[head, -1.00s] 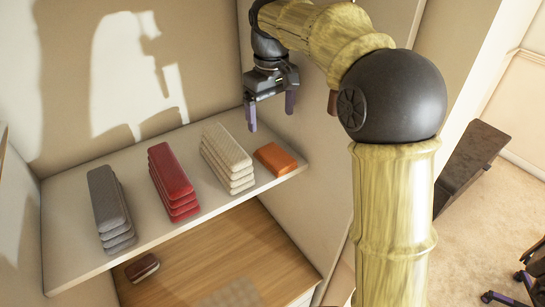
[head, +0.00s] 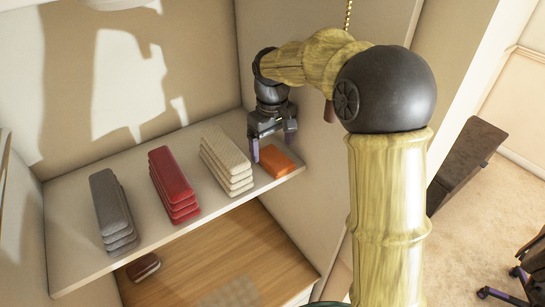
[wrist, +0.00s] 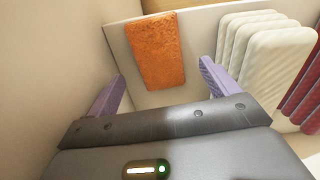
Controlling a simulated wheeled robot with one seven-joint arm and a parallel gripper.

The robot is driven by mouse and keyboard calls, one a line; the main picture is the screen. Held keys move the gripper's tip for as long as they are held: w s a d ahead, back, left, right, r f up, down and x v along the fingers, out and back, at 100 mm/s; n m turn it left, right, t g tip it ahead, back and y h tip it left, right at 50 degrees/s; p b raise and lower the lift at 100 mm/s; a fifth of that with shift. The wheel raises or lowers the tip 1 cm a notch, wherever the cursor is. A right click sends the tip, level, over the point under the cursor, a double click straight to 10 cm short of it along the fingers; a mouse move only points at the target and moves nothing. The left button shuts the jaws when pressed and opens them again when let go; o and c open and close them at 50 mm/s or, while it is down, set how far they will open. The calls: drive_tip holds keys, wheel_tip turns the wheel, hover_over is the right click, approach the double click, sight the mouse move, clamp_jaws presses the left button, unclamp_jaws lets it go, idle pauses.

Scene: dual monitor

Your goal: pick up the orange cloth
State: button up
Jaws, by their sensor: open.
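The orange cloth (head: 277,163) lies flat and folded at the right end of a pale shelf. In the wrist view the orange cloth (wrist: 157,50) shows ahead of my gripper, roughly in line with the gap between the fingers. My gripper (head: 274,150) is open and empty, with its purple fingers pointing down close to the cloth. In the wrist view the two fingers of my gripper (wrist: 160,88) are spread apart. I cannot tell exactly how high the fingertips are above the cloth.
A stack of cream cloths (head: 227,162) stands just left of the orange one. Red cloths (head: 174,184) and grey cloths (head: 112,212) are further left on the shelf (head: 75,262). A side wall (head: 305,120) is close on the right. A wooden surface (head: 215,258) lies below.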

sight(273, 156)
wheel_tip(273, 156, down, 3)
drive_tip(key=shift+d+f+p, duration=0.15)
drive_tip(key=shift+f+p, duration=0.05)
drive_tip(key=shift+p, duration=0.3)
drive_tip(key=shift+s, duration=0.1)
drive_tip(key=c, duration=1.1)
drive_tip(key=shift+o, duration=0.2)
drive_tip(key=shift+r, duration=0.1)
drive_tip(key=shift+a+r+b, duration=0.2)
drive_tip(key=shift+r+b, duration=0.25)
drive_tip(key=shift+b, duration=0.35)
wheel_tip(273, 156, up, 11)
drive_tip(key=b, duration=0.2)
drive_tip(key=s+a+b, duration=0.5)
drive_tip(key=s+a, duration=0.6)
drive_tip(key=a, duration=0.5)
drive_tip(key=shift+s+a+f, duration=0.15)
drive_tip(key=shift+f, duration=0.1)
